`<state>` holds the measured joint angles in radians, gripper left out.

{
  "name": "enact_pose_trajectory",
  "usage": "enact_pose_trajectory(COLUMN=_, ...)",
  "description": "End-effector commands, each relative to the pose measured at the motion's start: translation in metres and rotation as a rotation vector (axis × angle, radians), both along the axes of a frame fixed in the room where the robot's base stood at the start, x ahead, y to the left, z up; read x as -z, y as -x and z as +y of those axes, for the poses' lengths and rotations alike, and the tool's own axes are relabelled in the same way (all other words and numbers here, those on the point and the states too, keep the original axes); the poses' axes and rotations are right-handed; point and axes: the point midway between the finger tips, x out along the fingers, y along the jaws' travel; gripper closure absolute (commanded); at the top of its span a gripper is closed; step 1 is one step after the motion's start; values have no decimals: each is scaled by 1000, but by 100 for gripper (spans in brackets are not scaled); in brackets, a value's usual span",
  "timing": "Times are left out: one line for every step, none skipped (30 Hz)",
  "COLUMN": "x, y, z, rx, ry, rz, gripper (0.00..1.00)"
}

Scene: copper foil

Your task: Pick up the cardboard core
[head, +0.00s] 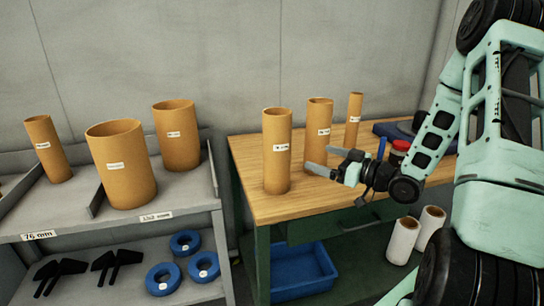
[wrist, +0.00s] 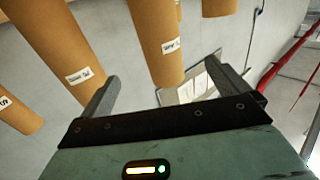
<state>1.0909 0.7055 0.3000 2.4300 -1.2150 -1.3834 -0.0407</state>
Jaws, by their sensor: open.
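Several tan cardboard cores with white labels stand upright. On the wooden table are a left core (head: 277,165), a middle core (head: 319,118) and a thin back core (head: 354,115). My gripper (head: 320,159) is open and empty, its fingers pointing left towards the left table core; contact is not clear. In the wrist view my gripper (wrist: 161,68) has a labelled core (wrist: 155,30) beyond the gap between its fingers and a larger-looking core (wrist: 60,45) to the left. I cannot match these to particular cores in the head view.
A grey shelf (head: 190,213) at left holds a wide core (head: 122,175) and others, with blue rings (head: 163,279) below. A red-labelled jar (head: 398,151) stands on the table near my arm. A blue bin (head: 300,272) and white rolls (head: 403,240) sit below.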

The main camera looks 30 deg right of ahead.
Motion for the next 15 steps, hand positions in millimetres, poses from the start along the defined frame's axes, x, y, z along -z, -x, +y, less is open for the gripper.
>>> enact_pose_trajectory(x=-2, y=-10, z=5, rx=-6, ry=0, rz=-1, gripper=0)
enact_pose_trajectory(x=-2, y=-15, z=8, rx=-6, ry=-1, rz=0, gripper=0)
enact_pose_trajectory(x=-3, y=-23, z=11, rx=-6, ry=-1, rz=0, gripper=0)
enact_pose_trajectory(x=-3, y=-29, z=13, rx=-6, ry=-1, rz=-1, gripper=0)
enact_pose_trajectory(x=-3, y=-35, z=15, rx=-6, ry=-1, rz=0, gripper=0)
enact_pose_trajectory(x=-3, y=-43, z=18, rx=-5, ry=-2, rz=2, gripper=0)
enact_pose_trajectory(x=-3, y=-49, z=20, rx=-6, ry=-1, rz=0, gripper=0)
enact_pose_trajectory(x=-3, y=-55, z=22, rx=-5, ry=-1, rz=0, gripper=0)
enact_pose_trajectory(x=-3, y=-63, z=26, rx=-5, ry=-1, rz=1, gripper=0)
enact_pose_trajectory(x=-3, y=-69, z=27, rx=-4, ry=-1, rz=1, gripper=0)
enact_pose_trajectory(x=-3, y=-74, z=29, rx=-4, ry=-1, rz=1, gripper=0)
enact_pose_trajectory(x=-3, y=-81, z=32, rx=-5, ry=0, rz=1, gripper=0)
enact_pose_trajectory(x=-3, y=-85, z=33, rx=-3, ry=0, rz=2, gripper=0)
enact_pose_trajectory(x=-3, y=-89, z=35, rx=-3, ry=0, rz=2, gripper=0)
enact_pose_trajectory(x=-2, y=-94, z=36, rx=-3, ry=0, rz=2, gripper=0)
